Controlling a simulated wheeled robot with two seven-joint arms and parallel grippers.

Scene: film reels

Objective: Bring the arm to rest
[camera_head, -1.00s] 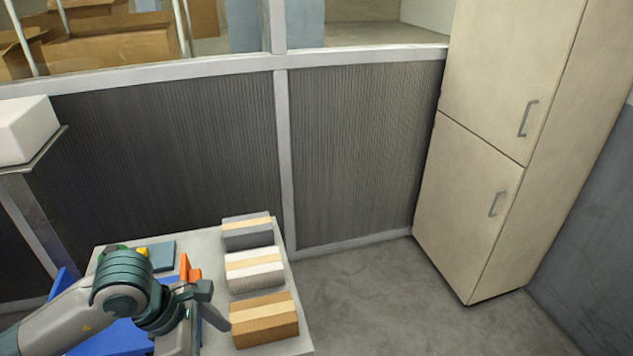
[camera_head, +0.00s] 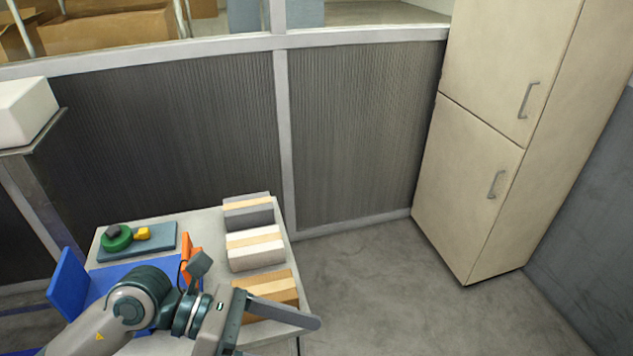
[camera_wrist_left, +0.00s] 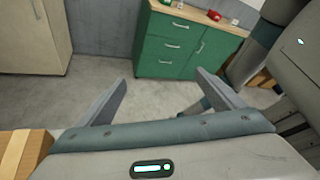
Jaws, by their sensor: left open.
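My left arm comes in from the lower left of the head view. Its gripper (camera_head: 300,316) is over the table's right front edge, pointing right, with one long grey finger showing. In the left wrist view, both fingers of the left gripper (camera_wrist_left: 160,82) are spread apart with nothing between them. The gripper partly hides a brown box (camera_head: 268,288) on the table. My right gripper does not show.
The table (camera_head: 205,225) holds a white box (camera_head: 255,256), a grey box (camera_head: 247,211), a blue-grey tray (camera_head: 163,247) with a green reel (camera_head: 118,240), and a blue bin (camera_head: 68,285). A beige cabinet (camera_head: 468,185) and clear floor lie right. A green cabinet (camera_wrist_left: 185,45) stands ahead of the gripper.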

